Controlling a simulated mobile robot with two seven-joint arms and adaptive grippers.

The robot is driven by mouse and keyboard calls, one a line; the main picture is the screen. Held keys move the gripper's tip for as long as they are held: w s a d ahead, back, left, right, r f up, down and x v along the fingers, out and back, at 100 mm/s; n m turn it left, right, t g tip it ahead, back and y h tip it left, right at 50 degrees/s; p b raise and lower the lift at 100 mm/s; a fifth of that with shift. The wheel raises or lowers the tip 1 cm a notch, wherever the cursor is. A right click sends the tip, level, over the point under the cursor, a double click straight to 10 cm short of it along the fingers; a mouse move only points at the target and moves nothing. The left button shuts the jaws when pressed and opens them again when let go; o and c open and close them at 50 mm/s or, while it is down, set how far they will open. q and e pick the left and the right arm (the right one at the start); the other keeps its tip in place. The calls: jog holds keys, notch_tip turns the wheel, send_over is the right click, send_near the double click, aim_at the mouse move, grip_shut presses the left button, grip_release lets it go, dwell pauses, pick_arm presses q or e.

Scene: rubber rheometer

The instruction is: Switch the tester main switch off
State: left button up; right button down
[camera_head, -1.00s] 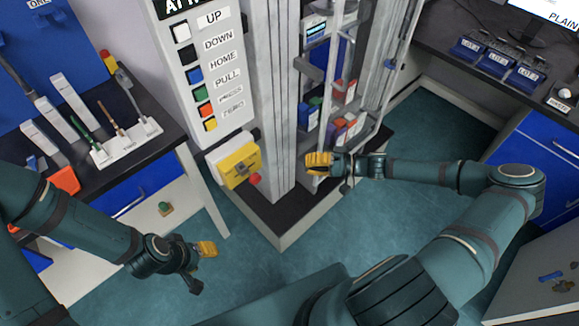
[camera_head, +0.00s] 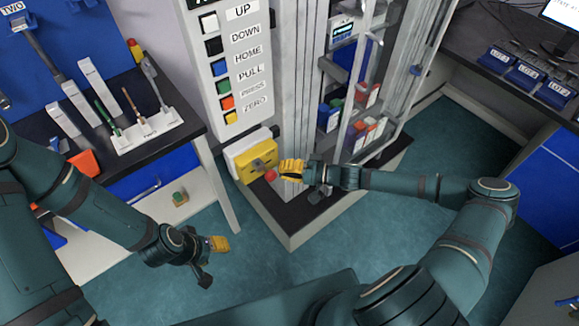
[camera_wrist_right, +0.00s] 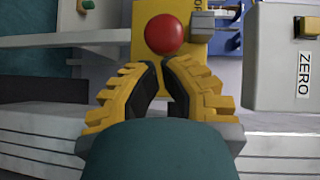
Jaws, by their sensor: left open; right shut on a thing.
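The tester main switch, a grey rotary handle (camera_head: 260,163), sits on a yellow switch box (camera_head: 248,172) low on the tester's front. In the right wrist view the grey handle (camera_wrist_right: 203,25) is right of a round red button (camera_wrist_right: 165,34). The red button also shows in the head view (camera_head: 270,175). My right gripper (camera_head: 284,169) is right of the box, its fingertips close to the red button and apart from the handle. Its fingers are drawn in; what is between them cannot be made out. My left gripper (camera_head: 213,259) is open and empty above the floor.
The tester's button panel (camera_head: 222,75) rises above the box. A tall metal column (camera_head: 296,90) stands behind my right gripper. A dark bench (camera_head: 190,115) with a white tool rack (camera_head: 150,130) is at left. Teal floor (camera_head: 265,270) is free in front.

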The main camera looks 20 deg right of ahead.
aim_at(274, 179)
jog(key=shift+a, duration=0.1)
jog(key=shift+s+a+p, duration=0.15)
jog(key=shift+s+a, duration=0.1)
jog(key=shift+a, duration=0.35)
jog(key=shift+s+a+p, duration=0.2)
jog(key=shift+s+a, duration=0.05)
jog(key=shift+a, duration=0.35)
jog(key=shift+s+a+p, duration=0.15)
jog(key=shift+s+a, duration=0.1)
jog(key=shift+a, duration=0.35)
jog(key=shift+w+d, duration=0.1)
jog(key=shift+w+d, duration=0.1)
jog(key=shift+d, duration=0.15)
jog(key=w+d+v, duration=0.1)
jog(key=w+v, duration=0.1)
jog(key=v, duration=1)
jog(key=shift+d+r, duration=0.25)
jog(key=shift+s, duration=0.1)
